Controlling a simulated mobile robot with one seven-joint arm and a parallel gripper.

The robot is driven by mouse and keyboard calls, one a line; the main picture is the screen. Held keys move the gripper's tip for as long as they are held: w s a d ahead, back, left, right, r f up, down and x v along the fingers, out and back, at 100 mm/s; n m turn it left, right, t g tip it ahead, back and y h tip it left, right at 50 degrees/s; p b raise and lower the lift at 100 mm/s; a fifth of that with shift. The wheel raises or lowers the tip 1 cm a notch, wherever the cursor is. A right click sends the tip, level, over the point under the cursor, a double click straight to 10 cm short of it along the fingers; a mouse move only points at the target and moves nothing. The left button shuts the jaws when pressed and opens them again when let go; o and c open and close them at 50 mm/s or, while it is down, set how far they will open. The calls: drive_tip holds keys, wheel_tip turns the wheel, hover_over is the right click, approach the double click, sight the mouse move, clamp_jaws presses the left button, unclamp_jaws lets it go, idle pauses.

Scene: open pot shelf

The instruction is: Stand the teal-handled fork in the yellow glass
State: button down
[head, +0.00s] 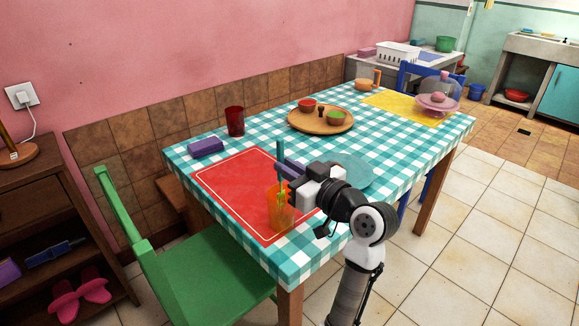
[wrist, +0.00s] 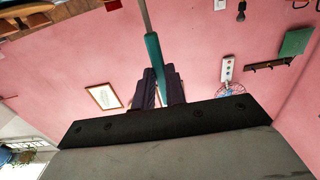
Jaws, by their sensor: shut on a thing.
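The teal-handled fork (head: 281,155) is upright in the head view, handle up. My gripper (head: 287,171) is shut on its handle. In the wrist view the teal handle (wrist: 155,52) sits between my dark fingers (wrist: 160,88), with the metal stem running out at the top edge. The yellow glass (head: 281,212), orange-looking against the red mat, stands upright directly below the gripper. The fork's lower part shows yellow-green within the glass outline. Whether its tip touches the bottom is not clear.
The glass stands on a red mat (head: 232,185) near the checked table's front corner. A red glass (head: 235,121), a purple block (head: 206,146) and a round wooden tray (head: 339,124) with bowls are farther back. A teal plate (head: 357,171) is behind my wrist. A green chair (head: 205,272) is in front.

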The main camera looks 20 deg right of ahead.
drive_tip(key=shift+f, duration=0.3)
drive_tip(key=c, duration=1.4)
unclamp_jaws()
drive_tip(key=shift+o, duration=0.2)
drive_tip(key=shift+s, duration=0.1)
drive_tip(key=b+v, duration=0.2)
drive_tip(key=v, duration=1.1)
drive_tip(key=shift+s, duration=0.3)
drive_tip(key=shift+w+r, duration=0.1)
